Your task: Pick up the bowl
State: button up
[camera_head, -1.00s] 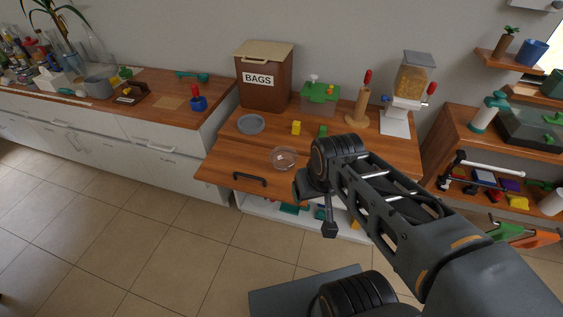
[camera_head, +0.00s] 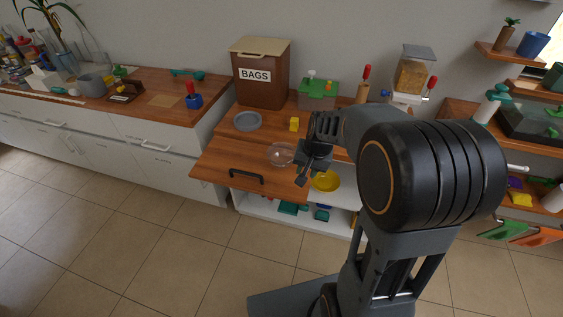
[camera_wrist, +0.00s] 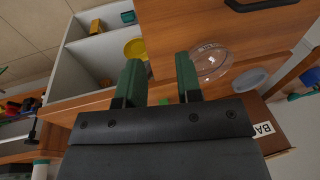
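A clear glass bowl (camera_head: 281,154) stands on the wooden counter near its front edge. It also shows in the wrist view (camera_wrist: 210,62), just right of my fingers. A yellow bowl-shaped dish (camera_head: 325,181) is lower, in the open white shelf space under the counter; it shows in the wrist view (camera_wrist: 134,48) partly behind a finger. My gripper (camera_head: 303,172) is just right of the glass bowl in the head view, apart from it. In the wrist view my gripper (camera_wrist: 158,60) has its two green fingers spread with nothing between them.
A grey plate (camera_head: 247,121) lies behind the glass bowl. A dark handle (camera_head: 246,176) is on the wooden front left of the bowl.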

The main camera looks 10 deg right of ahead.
aim_at(290, 161)
jog(key=w+d+m+t, duration=0.25)
jog(key=w+m, duration=0.25)
jog(key=w, duration=0.5)
jog(key=x, duration=0.5)
jog(key=a+x, duration=0.1)
jog(key=x, duration=0.2)
jog(key=shift+s+a+b, duration=0.1)
jog(key=shift+s+b, duration=0.05)
jog(key=shift+b, duration=0.2)
jog(key=shift+a+x, duration=0.2)
jog(key=shift+x, duration=2.5)
jog(key=shift+r, duration=0.1)
grip_shut()
